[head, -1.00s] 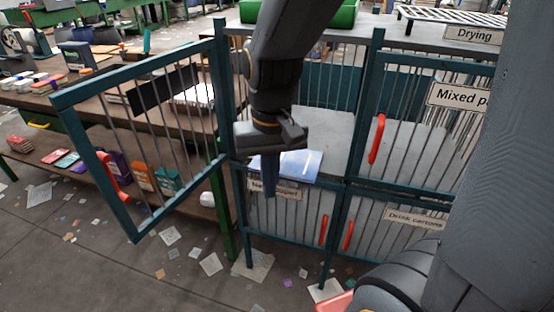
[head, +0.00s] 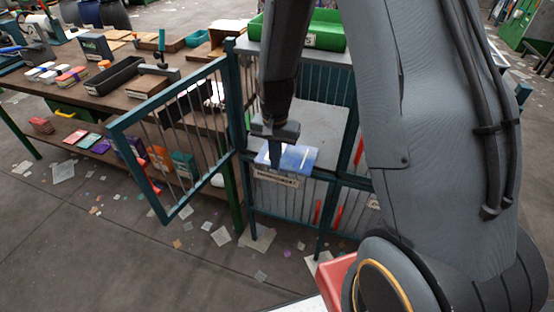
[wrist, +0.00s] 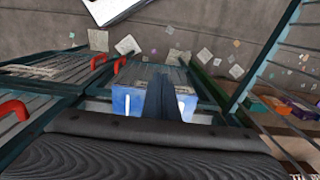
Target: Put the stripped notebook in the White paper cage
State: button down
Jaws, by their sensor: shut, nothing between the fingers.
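The striped notebook (head: 301,158), blue with a white stripe, lies flat at the front edge of an upper cage compartment's grey floor (head: 318,128). It also shows in the wrist view (wrist: 126,101) on both sides of my fingers. The compartment's barred door (head: 134,158) stands swung open to the left; only the dark back of its sign shows, so its name cannot be read. My gripper (head: 275,158) is shut and empty, pointing down over the notebook's left part. Whether the fingertips touch it cannot be told. The fingers also show in the wrist view (wrist: 162,100).
A closed lower cage (head: 283,205) with a sign sits below. A green bin (head: 325,32) stands on top of the cages. A workbench (head: 90,85) with trays and stacked goods is at left. Paper scraps litter the floor (head: 130,240).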

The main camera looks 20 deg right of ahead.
aim_at(287, 156)
jog(key=w+d+f+p, duration=0.2)
jog(key=w+f+p, duration=0.1)
jog(key=f, duration=0.5)
jog(key=shift+d+f, duration=0.2)
jog(key=shift+w, duration=0.2)
